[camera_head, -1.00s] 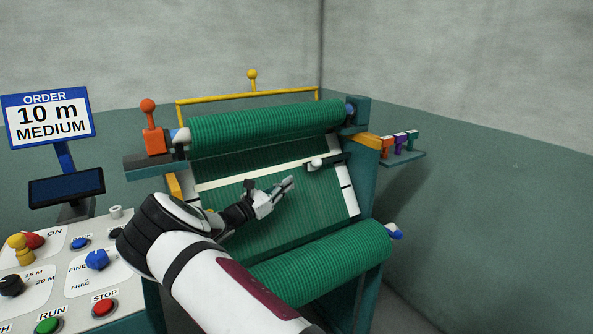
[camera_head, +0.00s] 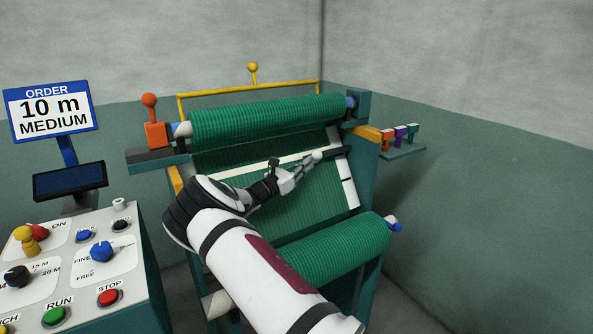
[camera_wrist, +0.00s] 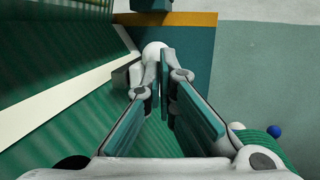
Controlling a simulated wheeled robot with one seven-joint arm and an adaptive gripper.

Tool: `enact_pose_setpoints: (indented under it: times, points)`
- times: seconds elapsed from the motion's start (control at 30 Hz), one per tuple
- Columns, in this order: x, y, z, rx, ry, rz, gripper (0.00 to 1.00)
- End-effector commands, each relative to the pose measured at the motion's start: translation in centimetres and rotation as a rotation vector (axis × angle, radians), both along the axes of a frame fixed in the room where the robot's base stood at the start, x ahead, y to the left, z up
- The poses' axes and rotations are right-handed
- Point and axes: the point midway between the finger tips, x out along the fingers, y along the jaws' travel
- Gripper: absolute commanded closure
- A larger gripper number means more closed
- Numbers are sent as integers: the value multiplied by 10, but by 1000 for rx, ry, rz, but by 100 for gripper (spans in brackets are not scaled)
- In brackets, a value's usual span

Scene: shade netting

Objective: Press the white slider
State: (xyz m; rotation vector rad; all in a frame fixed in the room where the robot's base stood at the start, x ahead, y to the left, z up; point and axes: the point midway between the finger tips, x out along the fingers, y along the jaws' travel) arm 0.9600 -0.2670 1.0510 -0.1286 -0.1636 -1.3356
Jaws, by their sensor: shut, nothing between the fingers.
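The white slider (camera_wrist: 152,50) shows as a rounded white knob just beyond my fingertips in the wrist view. It sits by the right end of the pale strip across the green netting. My gripper (camera_head: 314,158) is shut and empty, pointing up and right at the slider over the sloped netting. In the wrist view my gripper (camera_wrist: 160,78) has its teal-padded fingers converging just short of or against the knob; I cannot tell whether they touch. In the head view the slider is mostly lost behind or against the fingertips.
A dark bar (camera_head: 334,153) lies just right of the fingertips. Netting rolls stand above (camera_head: 265,118) and below (camera_head: 325,252). A control panel (camera_head: 130,262) with knobs and buttons and a 10 m MEDIUM order sign (camera_head: 50,113) are at left. Small coloured clips (camera_head: 401,133) sit on a right shelf.

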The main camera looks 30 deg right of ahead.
Motion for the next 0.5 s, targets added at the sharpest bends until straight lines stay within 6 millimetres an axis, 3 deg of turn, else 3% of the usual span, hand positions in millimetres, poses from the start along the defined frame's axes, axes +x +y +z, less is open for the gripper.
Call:
enact_pose_setpoints:
  times: [0.2, 0.5]
  points:
    - [3, -12, 2, 0, 1, 1, 100]
    - [3, -12, 2, 0, 1, 0, 100]
